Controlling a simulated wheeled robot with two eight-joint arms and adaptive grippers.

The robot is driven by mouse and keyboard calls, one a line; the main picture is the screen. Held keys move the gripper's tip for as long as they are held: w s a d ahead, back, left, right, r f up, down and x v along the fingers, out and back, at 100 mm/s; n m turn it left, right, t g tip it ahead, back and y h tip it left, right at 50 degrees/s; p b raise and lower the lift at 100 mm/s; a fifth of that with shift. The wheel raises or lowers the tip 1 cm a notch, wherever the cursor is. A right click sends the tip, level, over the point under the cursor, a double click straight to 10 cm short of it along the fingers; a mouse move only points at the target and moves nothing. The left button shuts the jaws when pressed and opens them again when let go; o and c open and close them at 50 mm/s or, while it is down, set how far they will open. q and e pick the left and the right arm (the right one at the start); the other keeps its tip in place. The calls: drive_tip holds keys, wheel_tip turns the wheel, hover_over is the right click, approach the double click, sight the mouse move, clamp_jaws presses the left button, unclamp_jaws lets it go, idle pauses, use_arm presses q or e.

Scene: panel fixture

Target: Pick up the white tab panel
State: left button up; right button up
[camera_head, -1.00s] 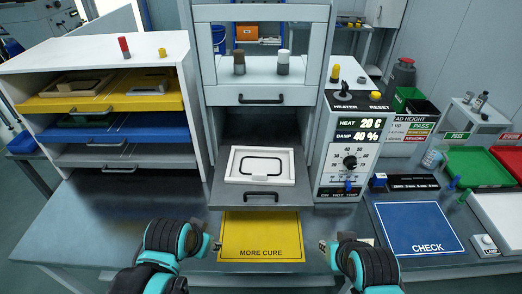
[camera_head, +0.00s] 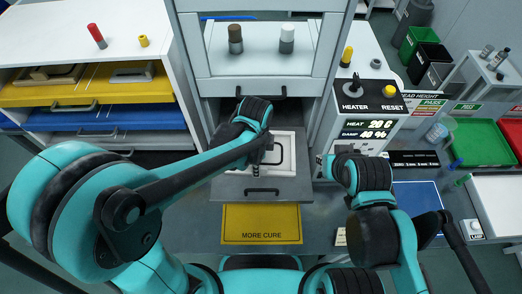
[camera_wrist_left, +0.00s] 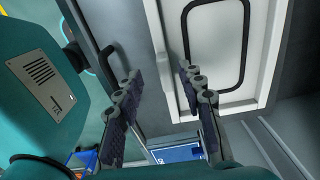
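The white tab panel (camera_head: 287,165) with a black rectangular outline lies in the pulled-out grey drawer (camera_head: 236,188) of the central cabinet. My left gripper and wrist cover its left part in the head view. In the left wrist view the panel (camera_wrist_left: 217,82) fills the upper right. My left gripper (camera_wrist_left: 157,92) is open there, with nothing seen between its fingers. One finger overlaps the panel's near edge, the other is near the drawer's dark handle (camera_wrist_left: 112,68). Contact cannot be told. My right gripper (camera_head: 336,160) is right of the drawer, its fingers unclear.
A yellow MORE CURE mat (camera_head: 261,224) lies in front of the drawer. A blue mat (camera_head: 416,197) is at right. A shelf unit with coloured trays (camera_head: 80,90) stands at left.

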use_arm(q)
drive_tip(key=f, duration=0.2)
drive_tip(key=d+f+b, duration=0.1)
drive_tip(key=f, duration=0.1)
drive_tip(key=shift+w, duration=0.3)
drive_tip(key=shift+a+f, duration=0.1)
drive_tip(key=shift+f, duration=0.15)
clamp_jaws()
drive_tip(key=shift+r, duration=0.15)
